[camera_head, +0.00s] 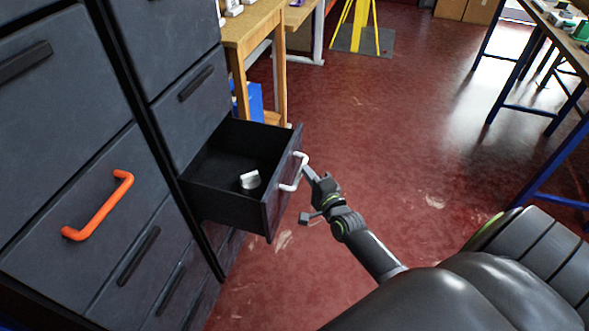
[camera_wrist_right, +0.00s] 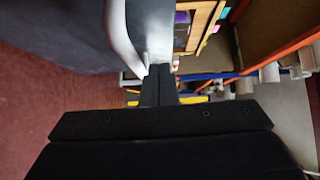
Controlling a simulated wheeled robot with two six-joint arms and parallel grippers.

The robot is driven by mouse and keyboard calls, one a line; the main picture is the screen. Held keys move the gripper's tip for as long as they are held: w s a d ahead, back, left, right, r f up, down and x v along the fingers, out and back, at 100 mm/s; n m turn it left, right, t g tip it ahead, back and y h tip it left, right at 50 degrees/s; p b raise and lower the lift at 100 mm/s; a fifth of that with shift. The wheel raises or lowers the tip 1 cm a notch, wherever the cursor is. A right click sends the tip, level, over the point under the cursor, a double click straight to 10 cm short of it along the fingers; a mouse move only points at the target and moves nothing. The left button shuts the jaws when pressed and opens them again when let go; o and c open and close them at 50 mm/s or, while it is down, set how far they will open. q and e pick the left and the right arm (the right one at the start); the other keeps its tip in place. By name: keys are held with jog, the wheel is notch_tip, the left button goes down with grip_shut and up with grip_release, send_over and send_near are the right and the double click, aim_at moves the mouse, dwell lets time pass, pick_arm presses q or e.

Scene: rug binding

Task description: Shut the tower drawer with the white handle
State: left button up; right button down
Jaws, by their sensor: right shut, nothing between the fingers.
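The tower drawer (camera_head: 225,205) with the white handle (camera_head: 293,172) stands pulled out from the dark drawer tower (camera_head: 190,75) in the head view. A small white and grey object (camera_head: 249,181) lies inside it. My right gripper (camera_head: 307,193) is beside the drawer front, close to the handle; it is shut and empty. In the right wrist view the shut fingers (camera_wrist_right: 158,85) point ahead, next to the pale handle (camera_wrist_right: 120,35) and the dark drawer front (camera_wrist_right: 60,30). I cannot tell whether they touch. My left gripper is not in view.
An orange handle (camera_head: 98,205) is on a closed drawer at the left. A wooden table (camera_head: 250,25) stands behind the tower. A blue-legged workbench (camera_head: 560,60) is at the right. The red floor (camera_head: 420,130) between them is clear.

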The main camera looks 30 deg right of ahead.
aim_at(287, 162)
jog(key=shift+w+a+p, duration=0.3)
jog(key=shift+w+a, duration=0.5)
jog(key=shift+w, duration=0.3)
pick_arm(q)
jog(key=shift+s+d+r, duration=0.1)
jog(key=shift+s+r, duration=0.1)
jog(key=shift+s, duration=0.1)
pick_arm(e)
jog(key=shift+w+a, duration=0.5)
jog(key=shift+w+a, duration=0.1)
